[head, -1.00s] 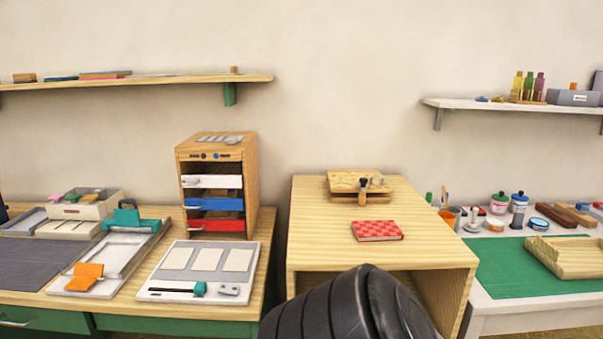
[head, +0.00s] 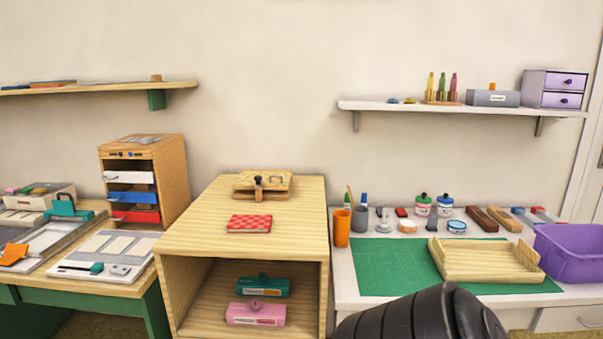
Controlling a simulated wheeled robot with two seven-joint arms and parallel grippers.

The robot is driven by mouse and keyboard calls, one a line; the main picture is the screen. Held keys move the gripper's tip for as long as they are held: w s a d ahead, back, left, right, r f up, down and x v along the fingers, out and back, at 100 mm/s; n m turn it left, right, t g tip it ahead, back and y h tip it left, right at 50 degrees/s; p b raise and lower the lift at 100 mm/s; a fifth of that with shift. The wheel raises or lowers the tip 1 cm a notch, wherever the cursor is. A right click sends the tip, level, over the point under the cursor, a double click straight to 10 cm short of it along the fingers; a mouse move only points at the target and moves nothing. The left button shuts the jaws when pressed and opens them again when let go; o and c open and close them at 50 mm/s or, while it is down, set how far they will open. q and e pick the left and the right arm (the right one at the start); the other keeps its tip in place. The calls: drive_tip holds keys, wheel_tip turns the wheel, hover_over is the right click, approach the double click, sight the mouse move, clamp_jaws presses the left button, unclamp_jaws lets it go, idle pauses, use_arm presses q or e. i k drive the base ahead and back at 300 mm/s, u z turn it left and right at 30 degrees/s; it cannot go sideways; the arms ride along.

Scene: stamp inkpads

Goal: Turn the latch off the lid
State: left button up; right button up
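A small wooden box with a flat lid (head: 263,184) stands at the back of the tall wooden cabinet's top (head: 205,215). A latch with a dark knob (head: 258,181) shows at the front of the lid, with a wooden piece hanging below it. Its exact turn is too small to tell. Neither of my grippers is in view. A black rounded part of mine fills the bottom edge, right of the cabinet.
A red patterned pad (head: 249,224) lies in front of the box. Teal (head: 263,287) and pink (head: 254,314) boxes sit inside the open cabinet. A drawer unit (head: 172,170) stands left. The right table holds a green mat (head: 385,265), wooden tray (head: 485,262) and purple bin (head: 570,250).

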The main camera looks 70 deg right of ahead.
sight(258, 179)
drive_tip(key=z, duration=1.35)
drive_tip(key=i, duration=0.4)
drive_tip(key=u, duration=0.05)
